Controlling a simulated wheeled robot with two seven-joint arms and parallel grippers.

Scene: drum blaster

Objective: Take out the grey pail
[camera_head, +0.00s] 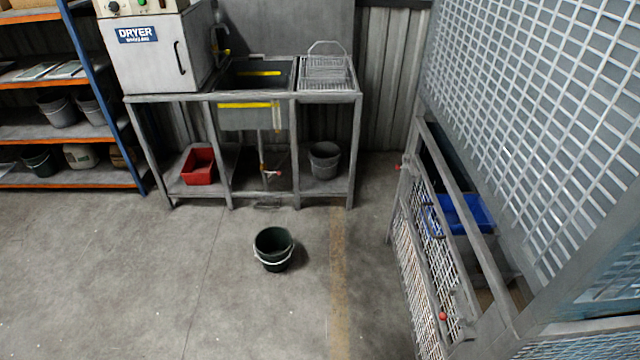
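A grey pail (324,161) stands upright on the low shelf of the metal sink bench (328,188), under the drying rack at the bench's right end. Its front is open to the floor between two bench legs. Other grey pails (58,111) stand on the orange and blue shelving at the left. A dark green bucket (273,250) with a white handle stands upright on the floor in front of the bench. Neither of my grippers is in view.
A red tub (198,166) sits on the same low shelf, farther left. A box marked DRYER (150,60) stands on the bench. A mesh cage (530,110) with a blue tray (465,214) fills the right side. The concrete floor at left and centre is mostly clear.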

